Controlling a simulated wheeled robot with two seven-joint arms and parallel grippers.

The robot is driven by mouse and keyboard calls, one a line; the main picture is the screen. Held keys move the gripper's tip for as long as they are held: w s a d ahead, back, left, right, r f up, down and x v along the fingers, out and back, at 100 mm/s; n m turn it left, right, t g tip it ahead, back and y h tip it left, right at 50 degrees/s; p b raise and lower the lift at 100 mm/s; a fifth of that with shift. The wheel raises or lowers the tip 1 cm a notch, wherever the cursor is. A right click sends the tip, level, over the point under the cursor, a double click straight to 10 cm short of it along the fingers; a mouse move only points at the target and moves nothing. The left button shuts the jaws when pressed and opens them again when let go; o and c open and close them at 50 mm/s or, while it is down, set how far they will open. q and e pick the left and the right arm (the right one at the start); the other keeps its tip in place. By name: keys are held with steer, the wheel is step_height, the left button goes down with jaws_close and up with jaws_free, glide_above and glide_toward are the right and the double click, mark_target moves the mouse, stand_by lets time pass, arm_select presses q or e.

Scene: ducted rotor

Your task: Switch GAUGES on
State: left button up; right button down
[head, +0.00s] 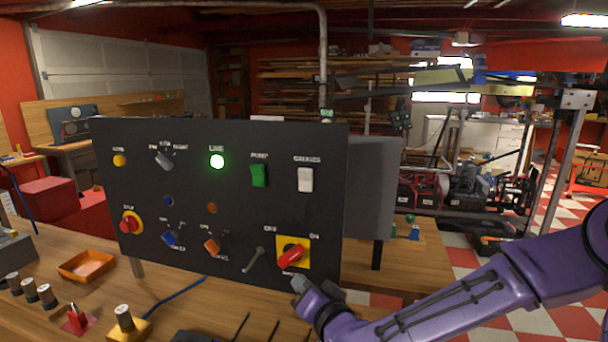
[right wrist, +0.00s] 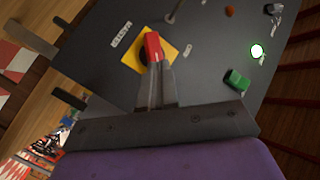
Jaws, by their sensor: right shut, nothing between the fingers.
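A dark panel (head: 330,230) stands upright on the workbench. The GAUGES switch, a white rocker (head: 305,180), sits under its label at the panel's upper right; I cannot read its position surely. Below it is a red rotary handle (head: 291,256) on a yellow plate. My right gripper (head: 297,283) is shut and empty, just below that handle and well below the white rocker. In the right wrist view the closed fingers (right wrist: 156,86) point at the red handle (right wrist: 152,46); I cannot tell whether they touch it. The white rocker is not visible there. My left gripper is not in view.
A green rocker (head: 259,175) is left of the white one, and a lit green lamp (head: 217,161) further left. Knobs and a toggle lever (head: 253,260) fill the lower panel. An orange tray (head: 87,266) and several cylinders stand on the bench at left.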

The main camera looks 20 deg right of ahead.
mark_target(305, 187)
step_height(305, 187, up, 14)
steer(key=a+n+t+y, duration=0.1)
steer(key=a+n+t, duration=0.1)
steer(key=n, duration=0.4)
steer(key=shift+t+y, duration=0.4)
steer(key=shift+t, duration=0.5)
steer(key=shift+s+r, duration=0.1)
steer(key=shift+r, duration=0.05)
steer(key=shift+w+d+r+p, duration=0.6)
steer(key=shift+w+d, duration=0.15)
steer(key=shift+w, duration=0.35)
steer(key=shift+w+d+r+p, duration=0.55)
steer(key=shift+w+d, duration=0.15)
steer(key=shift+w, duration=0.35)
steer(key=shift+w+d+r+p, duration=0.6)
steer(key=shift+w+d, duration=0.15)
steer(key=shift+w, duration=0.35)
steer(key=shift+w+r, duration=0.1)
steer(key=shift+w+d+r, duration=0.1)
steer(key=shift+w+d, duration=0.1)
